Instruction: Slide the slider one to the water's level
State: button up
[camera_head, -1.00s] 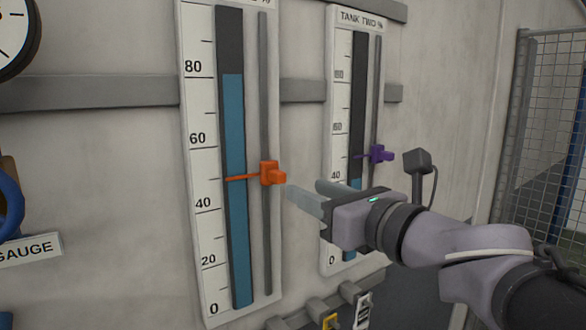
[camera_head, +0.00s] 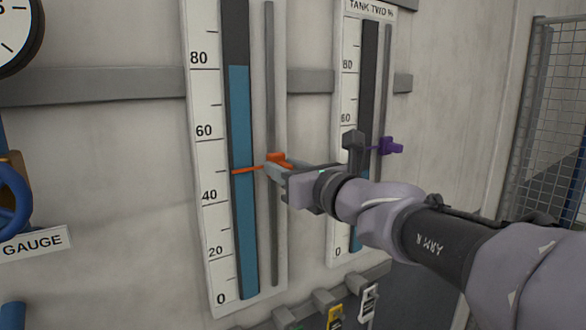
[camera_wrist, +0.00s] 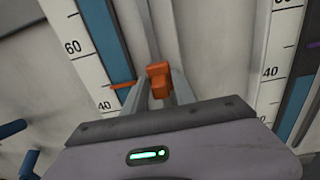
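The orange slider (camera_head: 277,157) sits on the dark vertical rail of the left gauge board (camera_head: 205,110), its thin pointer between 40 and 60. The blue water column (camera_head: 242,120) tops out just under 80, well above the pointer. My gripper (camera_head: 278,168) is at the slider, its fingers reaching in from the right. In the wrist view, the orange slider (camera_wrist: 159,80) lies between my two fingers, one on each side, and they look open around it. I cannot tell whether either finger touches it. The slider's lower part is hidden by my gripper in the head view.
The tank two board (camera_head: 347,95) with its purple slider (camera_head: 391,146) stands to the right, partly behind my arm. Several tagged handles (camera_head: 327,303) stick out below. A blue wheel (camera_head: 12,195) and a dial are at left. A mesh fence (camera_head: 555,110) stands at right.

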grip_shut()
dwell(1.1)
jog(key=p, duration=1.5)
send_near(271, 65)
jog(key=x, duration=0.5)
jog(key=shift+w+a+r, duration=0.1)
jog(key=shift+w, duration=0.05)
jog(key=o, duration=0.7)
grip_release()
